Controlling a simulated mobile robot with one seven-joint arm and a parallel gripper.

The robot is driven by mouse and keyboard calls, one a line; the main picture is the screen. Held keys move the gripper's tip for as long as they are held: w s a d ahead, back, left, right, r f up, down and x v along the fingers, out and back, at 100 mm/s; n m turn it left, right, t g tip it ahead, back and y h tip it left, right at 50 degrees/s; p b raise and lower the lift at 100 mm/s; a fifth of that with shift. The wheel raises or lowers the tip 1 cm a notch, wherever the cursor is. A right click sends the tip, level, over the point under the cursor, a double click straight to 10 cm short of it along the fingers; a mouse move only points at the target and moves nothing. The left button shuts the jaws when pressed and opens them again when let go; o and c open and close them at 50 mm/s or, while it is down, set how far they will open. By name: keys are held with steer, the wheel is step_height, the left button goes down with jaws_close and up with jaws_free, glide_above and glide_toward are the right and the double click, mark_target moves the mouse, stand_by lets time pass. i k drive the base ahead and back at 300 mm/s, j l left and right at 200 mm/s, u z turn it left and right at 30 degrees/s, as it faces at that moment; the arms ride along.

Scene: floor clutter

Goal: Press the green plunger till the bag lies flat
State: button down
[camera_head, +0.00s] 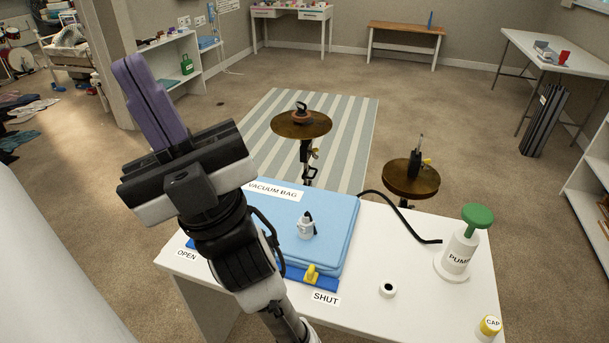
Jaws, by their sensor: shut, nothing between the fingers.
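The green plunger (478,215) stands raised on top of the white pump (461,252), at the right of the white table. The light blue vacuum bag (335,222) lies on the table's left half and looks thick and puffed. A white valve with a black top (306,229) stands on the bag. A yellow slider (312,274) sits on the bag's dark blue front edge, by the SHUT label. My gripper (130,64), with purple fingers, is shut and empty. It is up at the left, well away from the plunger. My arm hides the bag's left part.
A black hose (400,215) runs from the table's back edge to near the pump's base. A white ring (388,290) and a yellow cap (489,326) are on the front right of the table (420,300). Two cymbals on stands (301,124) (411,178) rise behind the table.

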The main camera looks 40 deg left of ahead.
mark_target(477, 215)
steer(key=u, duration=1.5)
steer(key=l+u, duration=0.2)
steer(key=u, duration=0.25)
steer(key=l+u, duration=0.2)
steer(key=u, duration=0.25)
steer(key=k+l, duration=0.15)
steer(key=l, duration=0.2)
steer(key=k+l, duration=0.2)
steer(key=l, duration=0.2)
steer(key=k+l, duration=0.15)
steer(key=l, duration=0.2)
steer(key=k+l, duration=0.2)
steer(key=l, duration=0.2)
